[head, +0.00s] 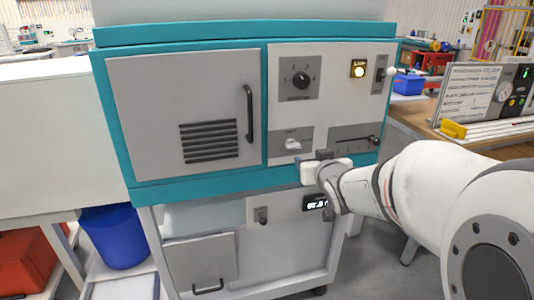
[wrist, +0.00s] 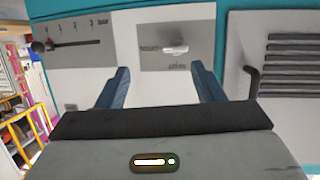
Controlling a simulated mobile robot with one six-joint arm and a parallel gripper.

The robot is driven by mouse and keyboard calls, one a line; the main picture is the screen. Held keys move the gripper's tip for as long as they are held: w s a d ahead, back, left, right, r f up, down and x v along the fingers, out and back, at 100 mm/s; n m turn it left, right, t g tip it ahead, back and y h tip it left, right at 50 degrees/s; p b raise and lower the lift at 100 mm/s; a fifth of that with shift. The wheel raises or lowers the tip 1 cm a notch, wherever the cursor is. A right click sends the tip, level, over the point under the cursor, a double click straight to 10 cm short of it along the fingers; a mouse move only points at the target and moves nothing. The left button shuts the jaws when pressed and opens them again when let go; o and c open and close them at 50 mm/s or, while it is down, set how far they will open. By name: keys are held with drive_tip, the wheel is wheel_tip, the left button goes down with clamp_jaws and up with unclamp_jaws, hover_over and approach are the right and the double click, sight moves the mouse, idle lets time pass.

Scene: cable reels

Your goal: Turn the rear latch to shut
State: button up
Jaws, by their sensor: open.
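A small white latch handle (head: 292,144) sits on a grey plate, low on the front of the teal and grey cabinet (head: 180,190). I take it for the rear latch; its label is too small to read. The handle lies roughly level. In the wrist view the latch (wrist: 175,49) shows ahead of the fingers, between their lines and nearer the right one. My gripper (head: 317,157) is open and empty, just right of and below the latch in the head view. It also shows in the wrist view (wrist: 160,68). I see no contact with the latch.
A black rotary knob (head: 301,80), a lit yellow lamp (head: 358,68) and a level slider (head: 355,143) surround the latch plate. A grey door with a black handle (head: 249,113) is to the left. A wooden bench (head: 480,150) stands at right.

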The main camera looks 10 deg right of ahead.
sight(295, 147)
drive_tip(key=w+t+y+b, duration=0.1)
drive_tip(key=w, duration=0.2)
drive_tip(key=w+a+f+n+t+y+b, duration=0.1)
drive_tip(key=w, duration=0.3)
drive_tip(key=w+a+t+b, duration=0.1)
drive_tip(key=w+b, duration=0.1)
drive_tip(key=w, duration=0.2)
drive_tip(key=shift+a+f+y, duration=0.25)
drive_tip(key=shift+f+y, duration=0.15)
drive_tip(key=c, duration=1)
drive_tip(key=shift+o, duration=0.2)
